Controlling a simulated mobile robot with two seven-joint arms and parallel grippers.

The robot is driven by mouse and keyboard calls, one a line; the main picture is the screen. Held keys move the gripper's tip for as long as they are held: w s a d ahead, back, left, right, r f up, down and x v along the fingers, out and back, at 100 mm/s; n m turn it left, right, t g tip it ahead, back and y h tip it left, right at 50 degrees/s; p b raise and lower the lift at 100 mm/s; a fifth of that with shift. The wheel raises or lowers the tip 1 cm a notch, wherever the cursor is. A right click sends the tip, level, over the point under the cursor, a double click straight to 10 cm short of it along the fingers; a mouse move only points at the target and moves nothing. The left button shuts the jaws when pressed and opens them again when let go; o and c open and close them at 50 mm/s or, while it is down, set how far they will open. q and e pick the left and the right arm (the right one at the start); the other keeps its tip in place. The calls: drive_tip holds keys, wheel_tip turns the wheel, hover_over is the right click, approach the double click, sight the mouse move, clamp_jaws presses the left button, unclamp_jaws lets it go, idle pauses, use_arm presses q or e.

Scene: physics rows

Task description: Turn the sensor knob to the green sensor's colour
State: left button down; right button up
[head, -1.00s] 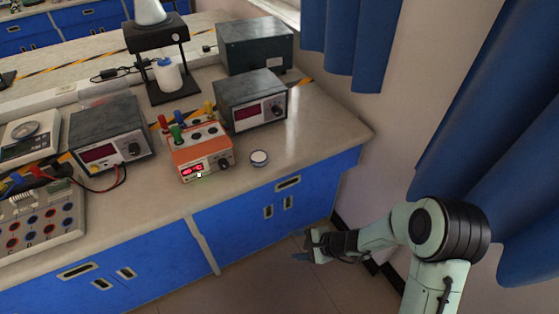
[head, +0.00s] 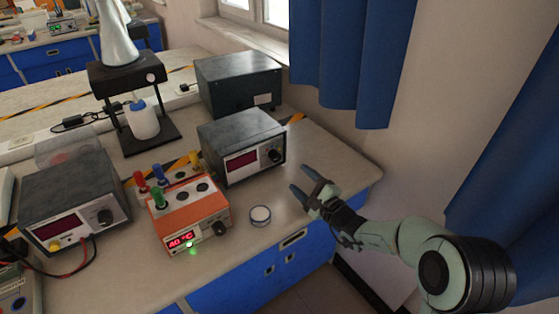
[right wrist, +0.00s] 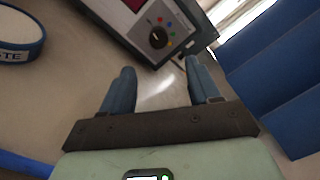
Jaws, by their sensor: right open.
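The orange heating block (head: 180,212) stands on the bench. A green-topped sensor (head: 158,198) stands in it, with red, blue and yellow ones. Its front has a lit red display, a green light and a dark knob (head: 221,228). Behind it to the right, a dark grey meter (head: 242,150) has a black knob (head: 272,155). In the right wrist view this knob (right wrist: 158,38) is ringed by coloured dots, including red, blue, green and orange. My right gripper (head: 305,182) is open and empty, right of the meter and apart from it. My left gripper is not in view.
A small round white dish with a blue rim (head: 260,215) lies between the block and my gripper. Another grey meter (head: 72,205) with leads stands at left. A dark box (head: 238,85) and blue curtains (head: 350,60) are behind. The bench's right end is clear.

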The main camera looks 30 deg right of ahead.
sight(278, 159)
drive_tip(key=w, duration=0.7)
drive_tip(key=w+a, duration=0.1)
drive_tip(key=w, duration=0.2)
drive_tip(key=shift+w+f, duration=0.1)
drive_tip(key=shift+w, duration=0.1)
drive_tip(key=c, duration=1)
